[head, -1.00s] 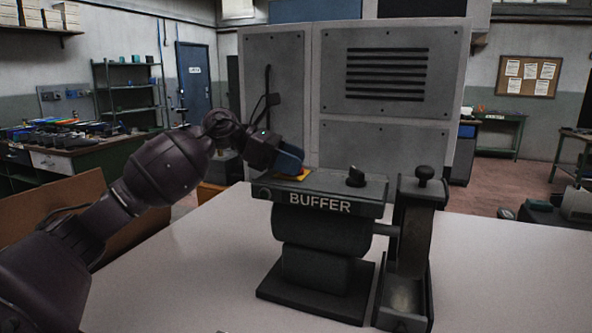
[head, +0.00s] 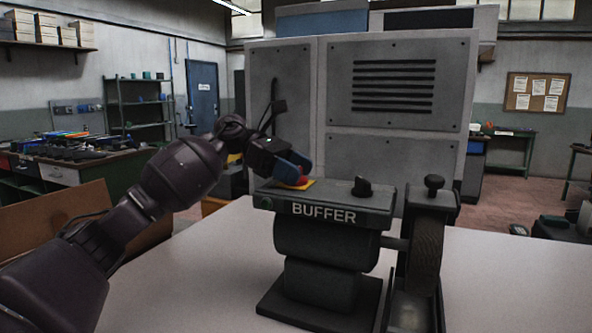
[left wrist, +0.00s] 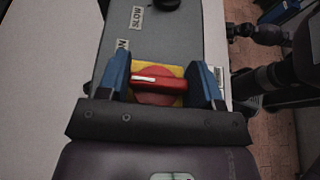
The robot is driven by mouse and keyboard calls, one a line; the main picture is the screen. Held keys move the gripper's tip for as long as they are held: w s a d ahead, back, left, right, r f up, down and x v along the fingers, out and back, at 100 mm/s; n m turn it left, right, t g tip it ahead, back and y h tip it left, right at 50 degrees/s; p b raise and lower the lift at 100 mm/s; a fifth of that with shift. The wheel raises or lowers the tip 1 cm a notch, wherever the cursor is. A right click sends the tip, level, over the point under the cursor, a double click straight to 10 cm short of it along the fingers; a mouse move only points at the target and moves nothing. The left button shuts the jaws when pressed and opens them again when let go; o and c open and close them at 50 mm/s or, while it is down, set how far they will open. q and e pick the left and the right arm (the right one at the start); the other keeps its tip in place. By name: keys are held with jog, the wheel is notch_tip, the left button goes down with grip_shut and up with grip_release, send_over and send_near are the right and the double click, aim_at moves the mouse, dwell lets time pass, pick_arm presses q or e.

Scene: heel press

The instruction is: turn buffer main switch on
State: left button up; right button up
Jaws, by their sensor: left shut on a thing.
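The buffer (head: 325,240) stands on the table, with a dark control box on top lettered BUFFER. Its main switch is a red handle (left wrist: 160,85) on a yellow plate (left wrist: 171,70) at the left end of the box. In the left wrist view the handle lies crosswise, with a white mark on its left part. My left gripper (head: 300,172) is over the plate and shut on the red handle, one blue finger at each end (left wrist: 162,88). The fingers hide part of the switch in the head view. My right gripper is not seen.
A black knob (head: 361,187) sits farther right on the box, beside a SLOW label (left wrist: 137,18). The buffing wheel (head: 427,250) stands at the right. A large grey cabinet (head: 395,155) rises behind. The table (head: 490,285) is clear at the right.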

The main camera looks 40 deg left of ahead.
pick_arm(q)
jog(key=o, duration=0.9)
jog(key=shift+a, duration=0.1)
jog(key=v, duration=1)
jog(key=shift+s+a+r, duration=0.1)
jog(key=shift+a+r, duration=0.05)
jog(key=shift+a, duration=0.15)
